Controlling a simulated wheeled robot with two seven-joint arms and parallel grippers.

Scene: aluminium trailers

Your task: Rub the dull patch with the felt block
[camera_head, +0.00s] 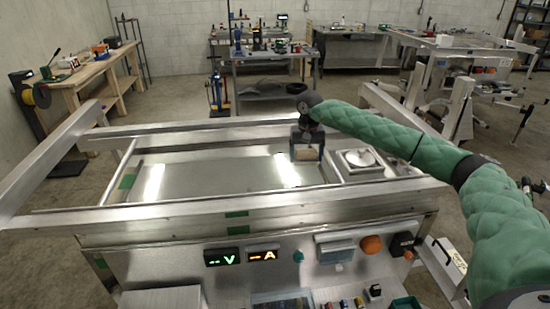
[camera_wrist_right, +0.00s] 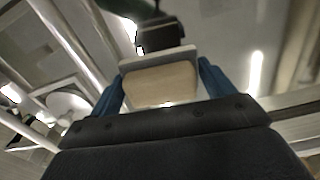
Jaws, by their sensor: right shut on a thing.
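My right gripper (camera_head: 307,148) is shut on the tan felt block (camera_head: 306,154), over the right part of the metal panel (camera_head: 215,176) inside the trailer frame. In the right wrist view the felt block (camera_wrist_right: 160,84) sits between the blue fingers of my right gripper (camera_wrist_right: 162,80). I cannot tell whether the block touches the panel. The panel is grey with two bright light reflections. I cannot make out the edges of the dull patch. My left gripper is out of view.
A white round dish (camera_head: 358,158) on a square plate is right of the gripper. Aluminium rails (camera_head: 240,208) border the panel. A front console has lit V and A displays (camera_head: 262,255), an orange knob (camera_head: 371,244) and small parts. Workbenches (camera_head: 75,75) stand farther back.

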